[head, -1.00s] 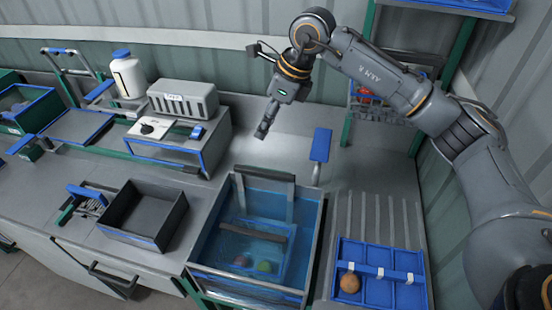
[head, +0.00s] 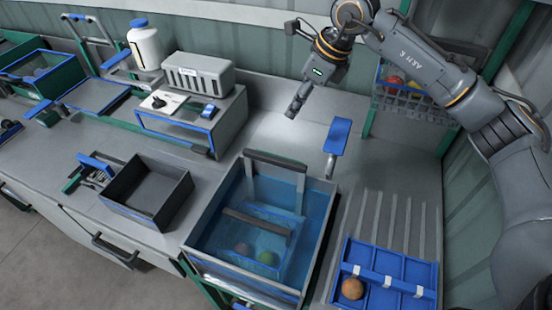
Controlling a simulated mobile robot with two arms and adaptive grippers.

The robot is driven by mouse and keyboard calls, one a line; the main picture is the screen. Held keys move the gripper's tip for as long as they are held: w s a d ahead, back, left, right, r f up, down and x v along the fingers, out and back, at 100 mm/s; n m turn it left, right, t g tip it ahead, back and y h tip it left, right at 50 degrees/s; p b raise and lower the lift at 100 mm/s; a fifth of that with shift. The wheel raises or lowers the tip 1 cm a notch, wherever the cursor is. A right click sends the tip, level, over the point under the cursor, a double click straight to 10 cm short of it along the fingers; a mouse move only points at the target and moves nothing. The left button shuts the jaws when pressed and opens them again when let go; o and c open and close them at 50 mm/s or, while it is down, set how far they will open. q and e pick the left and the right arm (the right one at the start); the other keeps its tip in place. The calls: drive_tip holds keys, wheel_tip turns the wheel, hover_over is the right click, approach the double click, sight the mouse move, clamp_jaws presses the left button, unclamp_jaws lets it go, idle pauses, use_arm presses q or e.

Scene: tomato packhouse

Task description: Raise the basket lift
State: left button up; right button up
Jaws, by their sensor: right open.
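The basket lift stands in a water-filled tank (head: 205,238) at the lower middle. Its basket (head: 262,240) sits low in the blue water, with a reddish fruit (head: 241,248) and a green fruit (head: 267,258) inside. A dark crossbar (head: 277,160) tops the frame at the tank's back edge. A blue paddle-shaped lever (head: 338,136) on a grey post stands at the tank's back right corner. My right gripper (head: 293,110) is open and empty, above the bench behind the tank, left of the lever and apart from it. My left gripper is out of view.
An empty dark tray (head: 148,190) lies left of the tank. A blue divided box (head: 385,272) with one orange fruit (head: 352,288) lies to the right. A grey ribbed box (head: 198,74) and a white bottle (head: 145,46) stand behind. A fruit rack (head: 410,104) is at right.

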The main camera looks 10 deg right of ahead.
drive_tip(key=b, duration=0.6)
approach(275, 158)
drive_tip(key=p+x, duration=0.3)
drive_tip(key=x, duration=0.4)
drive_tip(key=shift+a+p, duration=0.1)
drive_tip(key=shift+p, duration=0.25)
drive_tip(key=shift+x, duration=0.8)
clamp_jaws()
